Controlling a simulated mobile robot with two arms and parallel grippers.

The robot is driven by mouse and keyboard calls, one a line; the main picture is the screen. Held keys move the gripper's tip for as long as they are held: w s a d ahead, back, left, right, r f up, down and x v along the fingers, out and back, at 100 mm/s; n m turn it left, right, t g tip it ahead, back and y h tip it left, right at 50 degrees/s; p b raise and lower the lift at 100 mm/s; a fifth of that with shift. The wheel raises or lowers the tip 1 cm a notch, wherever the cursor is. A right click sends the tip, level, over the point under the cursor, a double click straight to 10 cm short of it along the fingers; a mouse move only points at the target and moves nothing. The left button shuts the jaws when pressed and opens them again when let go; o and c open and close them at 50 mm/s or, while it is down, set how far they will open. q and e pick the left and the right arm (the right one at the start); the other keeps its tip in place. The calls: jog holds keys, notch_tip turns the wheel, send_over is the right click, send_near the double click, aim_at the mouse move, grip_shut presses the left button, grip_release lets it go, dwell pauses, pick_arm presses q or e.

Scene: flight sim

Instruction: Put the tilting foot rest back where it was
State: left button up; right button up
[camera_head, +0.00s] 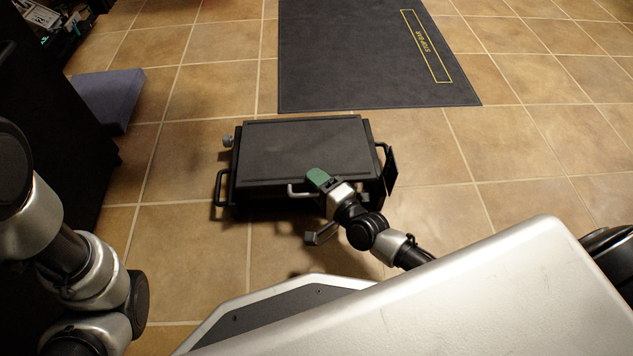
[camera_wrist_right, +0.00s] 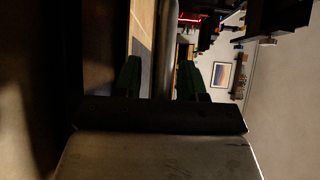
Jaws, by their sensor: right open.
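The tilting foot rest (camera_head: 305,145) is a dark, low box with a flat top plate, standing on the tile floor in the head view. My left gripper is out of view.
A dark grey mat (camera_head: 350,55) with yellow lettering lies just behind the foot rest. A blue-grey block (camera_head: 108,97) lies at the left by a dark cabinet. Bare tile floor is free to the left and right of the foot rest.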

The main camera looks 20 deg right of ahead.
jog(key=shift+r, duration=0.1)
jog(key=shift+s+d+p, duration=0.1)
jog(key=shift+s+p, duration=0.2)
jog(key=p+v, duration=0.4)
jog(key=v, duration=0.7)
jog(key=shift+s+p, duration=0.2)
jog(key=shift+p, duration=0.2)
jog(key=shift+r, duration=0.1)
